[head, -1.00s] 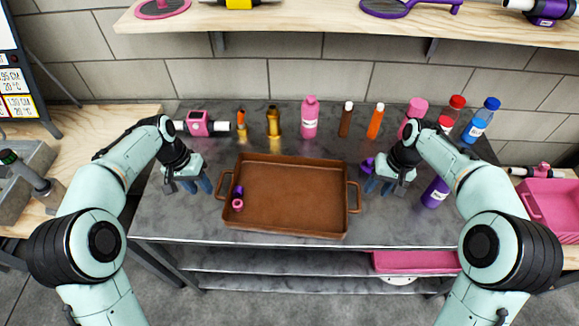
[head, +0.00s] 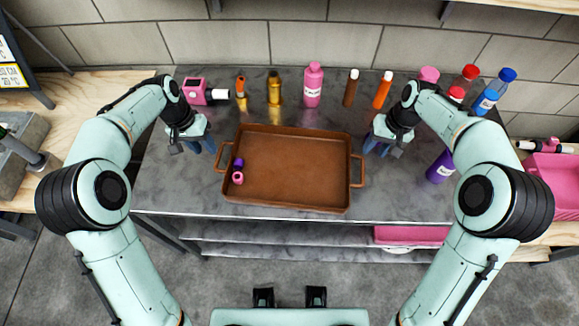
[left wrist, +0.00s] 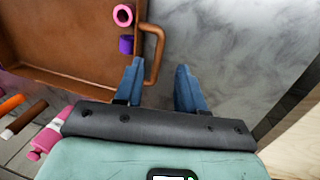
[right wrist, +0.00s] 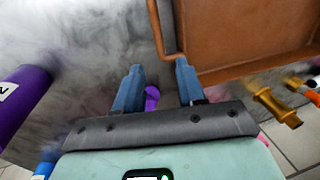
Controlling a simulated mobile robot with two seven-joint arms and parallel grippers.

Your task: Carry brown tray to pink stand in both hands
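The brown tray (head: 290,170) lies flat on the grey table, a loop handle at each short end. A small pink ring (head: 238,178) and a purple piece (head: 239,162) lie inside its left end. My left gripper (head: 202,148) is open and empty beside the left handle (left wrist: 160,55); in the left wrist view the handle shows near one finger. My right gripper (head: 376,147) is open and empty near the right handle (head: 358,171). A purple object (right wrist: 151,97) shows between its fingers in the right wrist view. I cannot clearly identify the pink stand.
Several bottles, including a pink one (head: 313,85), line the table's back. A purple bottle (head: 440,167) stands right of my right gripper. A pink crate (head: 555,195) is at far right; a flat pink object (head: 410,235) is on the lower shelf. Table in front of the tray is narrow.

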